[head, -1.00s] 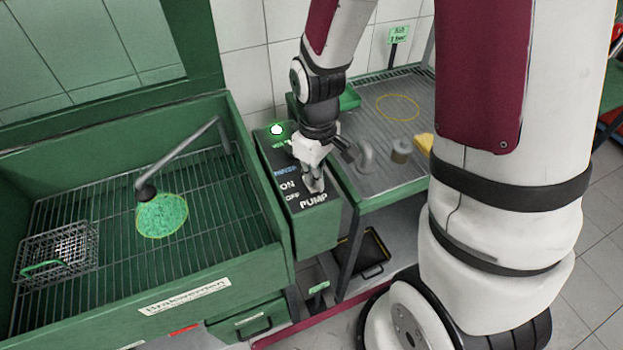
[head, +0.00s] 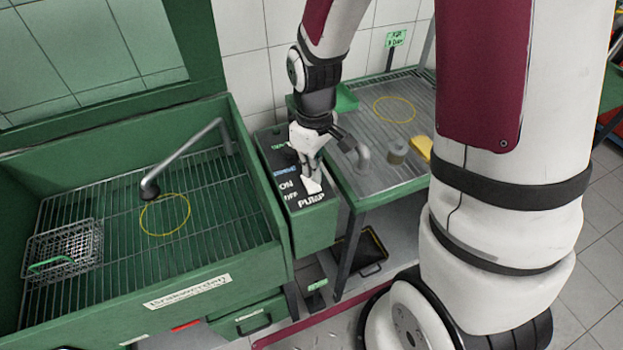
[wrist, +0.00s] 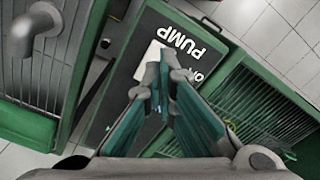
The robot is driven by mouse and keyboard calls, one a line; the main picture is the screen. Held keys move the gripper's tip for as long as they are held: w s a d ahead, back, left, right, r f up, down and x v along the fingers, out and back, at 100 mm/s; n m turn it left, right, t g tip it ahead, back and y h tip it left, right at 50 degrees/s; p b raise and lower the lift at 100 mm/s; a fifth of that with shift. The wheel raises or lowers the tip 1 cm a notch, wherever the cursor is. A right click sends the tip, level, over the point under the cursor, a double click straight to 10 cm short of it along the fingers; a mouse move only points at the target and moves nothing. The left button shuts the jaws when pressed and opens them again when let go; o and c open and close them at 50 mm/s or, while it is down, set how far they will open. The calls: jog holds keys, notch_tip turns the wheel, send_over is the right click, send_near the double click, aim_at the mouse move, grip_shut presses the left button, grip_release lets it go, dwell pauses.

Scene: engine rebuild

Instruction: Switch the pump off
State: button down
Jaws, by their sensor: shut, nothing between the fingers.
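The pump control box (head: 312,228) is green with a black top panel marked ON, OFF and PUMP; it also shows in the wrist view (wrist: 118,95). A white switch paddle (head: 313,186) lies on the panel beside the OFF and PUMP lettering. It shows partly behind my fingers in the wrist view (wrist: 146,62). My gripper (head: 313,174) is shut and empty, its fingertips at or just above the paddle; I cannot tell whether they touch. In the wrist view the fingertips (wrist: 164,78) are together. No lamp glow shows on the box.
The wash basin (head: 262,262) on the left has a grate, a spout (head: 150,190), a wire basket (head: 62,252) and an empty yellow ring.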

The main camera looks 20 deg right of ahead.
aim_at(313, 187)
jog(key=shift+r+p, duration=0.95)
jog(key=shift+r, duration=0.85)
jog(key=shift+r, duration=0.1)
jog(key=s+r+m+t, duration=0.2)
jog(key=s+r+m, duration=0.1)
jog(key=s+r, duration=0.5)
jog(key=s+r+m+t, duration=0.3)
jog(key=s+r, duration=0.4)
jog(key=r, duration=0.8)
jog(key=shift+s+r+t, duration=0.25)
jog(key=shift+s+t, duration=0.05)
jog(key=shift+s, duration=0.05)
jog(key=c, duration=2.3)
grip_release()
